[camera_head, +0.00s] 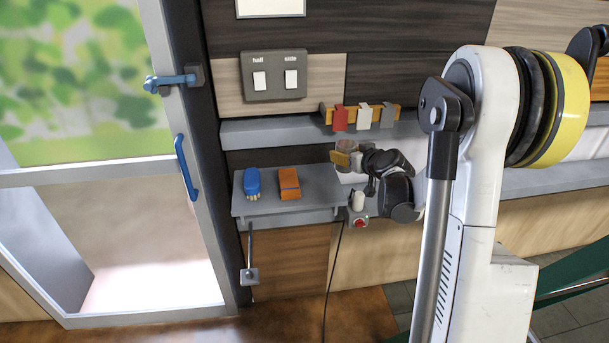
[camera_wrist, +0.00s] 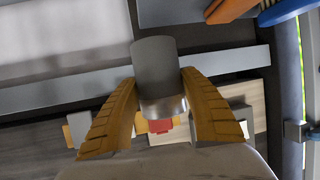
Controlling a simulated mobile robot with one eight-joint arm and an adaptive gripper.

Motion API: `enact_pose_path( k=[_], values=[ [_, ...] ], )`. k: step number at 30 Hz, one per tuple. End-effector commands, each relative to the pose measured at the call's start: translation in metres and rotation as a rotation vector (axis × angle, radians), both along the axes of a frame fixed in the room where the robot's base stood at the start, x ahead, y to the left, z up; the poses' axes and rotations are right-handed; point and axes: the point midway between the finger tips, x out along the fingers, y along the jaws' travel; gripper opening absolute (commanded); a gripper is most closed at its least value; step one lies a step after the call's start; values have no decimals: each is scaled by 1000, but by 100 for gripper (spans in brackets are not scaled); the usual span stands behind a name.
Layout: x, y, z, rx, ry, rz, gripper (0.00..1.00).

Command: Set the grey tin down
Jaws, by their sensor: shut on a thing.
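The grey tin (camera_wrist: 155,65) is a plain metal cylinder. In the wrist view it sits between the two yellow fingers of my gripper (camera_wrist: 158,82), which are shut on it. In the head view my gripper (camera_head: 347,158) is out over the right end of the small grey shelf (camera_head: 263,204), below the wall rail. The tin (camera_head: 347,145) shows there only as a small greyish patch beside the yellow finger. The tin appears held clear of the shelf, but the exact gap cannot be told.
A blue brush (camera_head: 252,182) and an orange block (camera_head: 289,183) lie on the small shelf. A small box with a red button (camera_head: 359,222) is at its right end. Above are a higher ledge (camera_head: 265,132) and a rail with red, white and grey clips (camera_head: 364,115). A glazed door stands left.

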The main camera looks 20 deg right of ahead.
Motion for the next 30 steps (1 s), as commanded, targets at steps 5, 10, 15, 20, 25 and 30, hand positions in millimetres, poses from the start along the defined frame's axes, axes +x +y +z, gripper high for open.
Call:
enact_pose_path(
  k=[5, 10, 15, 20, 25, 30],
  values=[
    [37, 29, -31, -1, 0, 5, 17],
    [58, 44, -46, -1, 0, 1, 17],
    [63, 48, -52, 0, -1, 0, 17],
    [63, 48, -77, 0, -1, 0, 17],
    [62, 48, -89, 0, -1, 0, 17],
    [62, 48, -88, 0, -1, 0, 17]
  ],
)
